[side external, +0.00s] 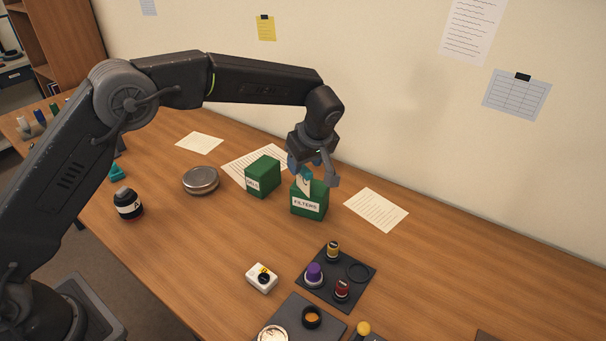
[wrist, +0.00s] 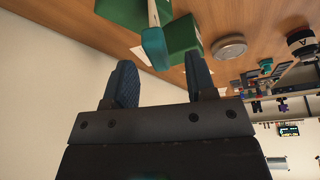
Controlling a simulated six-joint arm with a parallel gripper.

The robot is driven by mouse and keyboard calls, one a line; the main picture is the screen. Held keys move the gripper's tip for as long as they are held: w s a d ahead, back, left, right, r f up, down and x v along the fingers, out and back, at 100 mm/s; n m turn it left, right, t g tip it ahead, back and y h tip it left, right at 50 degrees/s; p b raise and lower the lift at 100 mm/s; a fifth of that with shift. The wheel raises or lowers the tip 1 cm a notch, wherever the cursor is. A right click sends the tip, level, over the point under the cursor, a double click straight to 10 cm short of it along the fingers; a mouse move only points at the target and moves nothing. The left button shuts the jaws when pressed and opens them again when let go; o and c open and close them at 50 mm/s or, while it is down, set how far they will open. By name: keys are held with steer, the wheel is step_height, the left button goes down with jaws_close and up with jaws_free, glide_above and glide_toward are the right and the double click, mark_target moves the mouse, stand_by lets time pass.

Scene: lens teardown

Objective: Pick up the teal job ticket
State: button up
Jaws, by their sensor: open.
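The teal job ticket (side external: 305,182) is a pale card with a teal top. It stands upright, its lower part hidden in the green box labelled FILTERS (side external: 310,206). In the wrist view the ticket's teal end (wrist: 155,48) lies just beyond my fingertips, in line with the gap between them. I cannot tell whether a finger touches the ticket.
A second green box (side external: 262,177) stands close by on the left, with a round metal tin (side external: 200,181) beyond it. A paper sheet (side external: 376,209) lies to the right. A dark tray (side external: 335,295) with small parts is in front.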

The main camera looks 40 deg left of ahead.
mark_target(303, 167)
steer(key=x, duration=0.5)
steer(key=shift+w, duration=0.1)
steer(key=shift+r, duration=0.1)
jaws_close()
stand_by(0.3)
